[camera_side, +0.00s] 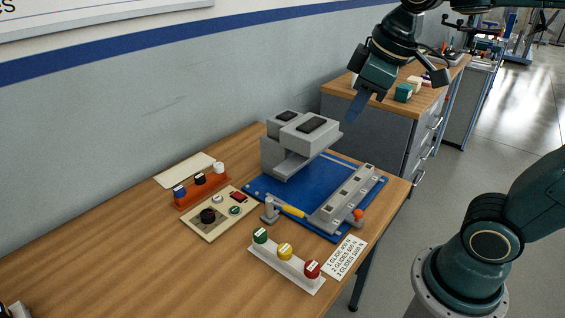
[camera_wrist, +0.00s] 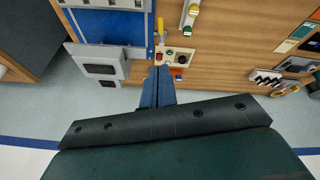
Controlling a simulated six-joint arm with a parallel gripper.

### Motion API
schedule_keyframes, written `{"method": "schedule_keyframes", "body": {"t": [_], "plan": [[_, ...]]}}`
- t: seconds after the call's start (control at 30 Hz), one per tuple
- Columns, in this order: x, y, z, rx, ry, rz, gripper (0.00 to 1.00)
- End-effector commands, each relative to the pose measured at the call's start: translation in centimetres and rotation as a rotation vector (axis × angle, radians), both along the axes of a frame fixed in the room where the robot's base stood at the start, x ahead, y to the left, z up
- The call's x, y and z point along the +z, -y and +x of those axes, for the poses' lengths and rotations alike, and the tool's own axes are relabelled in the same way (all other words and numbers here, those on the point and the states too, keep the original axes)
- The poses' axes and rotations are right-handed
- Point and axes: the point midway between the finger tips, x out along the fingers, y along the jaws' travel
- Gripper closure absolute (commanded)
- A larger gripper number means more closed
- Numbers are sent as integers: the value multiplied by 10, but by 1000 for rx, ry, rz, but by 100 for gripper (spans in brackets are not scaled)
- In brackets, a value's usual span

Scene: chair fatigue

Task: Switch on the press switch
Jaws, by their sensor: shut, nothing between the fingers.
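A beige control panel (camera_side: 195,228) lies on the wooden table, left of the grey press (camera_side: 290,152). It carries a red switch (camera_side: 239,196), a black knob (camera_side: 208,216), a green button (camera_side: 235,210) and a pale button (camera_side: 217,198). Which way the red switch is set is too small to tell. My gripper (camera_side: 352,116) is shut and empty, in the air right of the press and well away from the panel. In the wrist view the closed fingers (camera_wrist: 158,70) appear just below and left of the panel (camera_wrist: 170,57); the press (camera_wrist: 102,71) is further left.
The press stands on a blue base (camera_side: 262,192) with a grey rail (camera_side: 350,196). An orange rack (camera_side: 188,206) stands beside the panel. A white rack (camera_side: 268,262) with green, yellow and red caps stands in front. A printed card (camera_side: 344,257) lies near the edge. The table's left is mostly clear.

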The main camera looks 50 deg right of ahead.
Motion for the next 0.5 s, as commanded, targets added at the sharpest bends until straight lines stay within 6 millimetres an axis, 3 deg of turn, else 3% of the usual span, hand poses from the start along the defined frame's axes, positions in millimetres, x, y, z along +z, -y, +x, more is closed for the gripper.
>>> {"method": "schedule_keyframes", "body": {"t": [0.5], "plan": [[5,-2,87,267,-111,-84,100]]}}
